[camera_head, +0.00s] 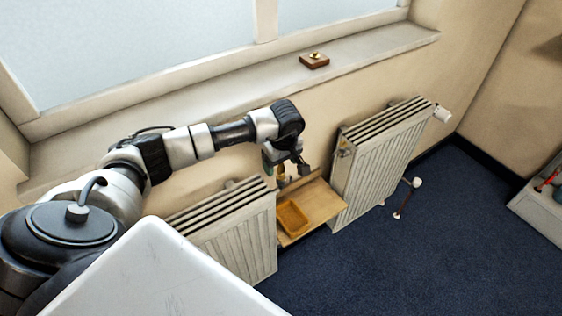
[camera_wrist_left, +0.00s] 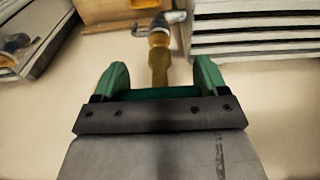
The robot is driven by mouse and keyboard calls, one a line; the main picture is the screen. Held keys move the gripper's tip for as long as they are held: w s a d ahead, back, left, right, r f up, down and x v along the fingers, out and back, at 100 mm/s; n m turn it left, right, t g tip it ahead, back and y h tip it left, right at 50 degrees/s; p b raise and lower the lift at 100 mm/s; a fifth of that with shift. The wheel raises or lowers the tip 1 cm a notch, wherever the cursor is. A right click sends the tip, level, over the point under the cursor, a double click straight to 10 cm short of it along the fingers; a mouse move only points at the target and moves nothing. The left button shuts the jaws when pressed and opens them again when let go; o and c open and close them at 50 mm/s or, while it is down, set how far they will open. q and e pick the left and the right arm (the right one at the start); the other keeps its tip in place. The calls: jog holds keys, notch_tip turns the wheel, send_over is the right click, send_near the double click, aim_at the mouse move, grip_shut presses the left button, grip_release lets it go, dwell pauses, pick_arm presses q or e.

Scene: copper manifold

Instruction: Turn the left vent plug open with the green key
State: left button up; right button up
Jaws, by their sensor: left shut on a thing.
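My left gripper (camera_head: 287,165) hangs between the two radiators, above the wooden board. In the left wrist view my left gripper (camera_wrist_left: 160,85) is shut on the green key (camera_wrist_left: 160,93), which shows as a green bar between its jaws. A brass-coloured shaft (camera_wrist_left: 158,65) runs from there toward a silver fitting (camera_wrist_left: 160,28) beside a finned radiator. I cannot tell whether the shaft seats on that fitting. The left radiator (camera_head: 236,240) is partly behind my white body panel, and its vent plug is not clear in the head view. My right gripper is not in view.
The right radiator (camera_head: 385,160) stands along the wall with a white valve at its far end. A wooden board (camera_head: 318,200) with an orange tray (camera_head: 292,218) lies between the radiators. A small brown block (camera_head: 314,61) sits on the windowsill. The blue floor at right is mostly clear.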

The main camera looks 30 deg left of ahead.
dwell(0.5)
pick_arm(q)
jog(key=shift+f+b, duration=0.9)
jog(key=shift+f, duration=0.05)
dwell(0.5)
jog(key=shift+f+n, duration=0.1)
jog(key=shift+n, duration=1.1)
jog(key=shift+n+g, duration=0.3)
jog(key=shift+n, duration=0.6)
jog(key=shift+f+n, duration=0.1)
jog(key=shift+n, duration=0.2)
